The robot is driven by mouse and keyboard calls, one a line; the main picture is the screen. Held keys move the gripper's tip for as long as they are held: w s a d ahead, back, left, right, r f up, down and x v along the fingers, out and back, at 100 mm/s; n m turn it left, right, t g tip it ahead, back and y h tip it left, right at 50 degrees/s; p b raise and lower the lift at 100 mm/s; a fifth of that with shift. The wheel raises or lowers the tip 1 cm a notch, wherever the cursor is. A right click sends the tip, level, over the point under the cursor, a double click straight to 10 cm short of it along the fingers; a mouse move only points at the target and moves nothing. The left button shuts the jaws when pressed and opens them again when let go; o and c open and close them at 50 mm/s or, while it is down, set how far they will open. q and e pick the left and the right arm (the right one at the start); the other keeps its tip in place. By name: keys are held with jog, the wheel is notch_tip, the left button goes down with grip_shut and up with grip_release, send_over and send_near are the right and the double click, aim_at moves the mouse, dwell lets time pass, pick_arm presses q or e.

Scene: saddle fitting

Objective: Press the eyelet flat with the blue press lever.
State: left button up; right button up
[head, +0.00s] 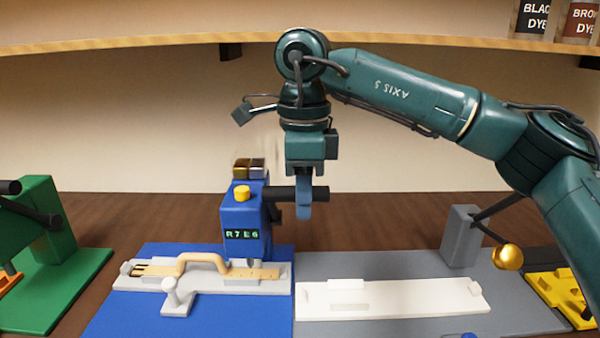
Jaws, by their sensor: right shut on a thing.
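Under the press, a tan strap (262,274) with a raised loop lies in a light fixture (215,286). The eyelet is too small to make out at the press tip. My left gripper is not in view.
A grey plate to the right carries an empty white fixture (390,300) and a grey post (461,237) with a brass-coloured ball (509,257) on a rod. A green press (50,225) stands at the left. A shelf (150,42) with dye jars runs above.

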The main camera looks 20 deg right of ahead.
jog(key=s+a+f+b, duration=0.1)
jog(key=s+f+b, duration=0.4)
jog(key=f+b, duration=0.4)
jog(key=shift+a+f, duration=0.2)
jog(key=shift+f, duration=0.45)
dwell(0.9)
notch_tip(320, 180, down, 4)
jog(key=b, duration=0.3)
jog(key=shift+s, duration=0.15)
jog(key=shift+r, duration=0.15)
dwell(0.6)
jog(key=shift+r+p, duration=1.2)
jog(key=shift+r, duration=0.45)
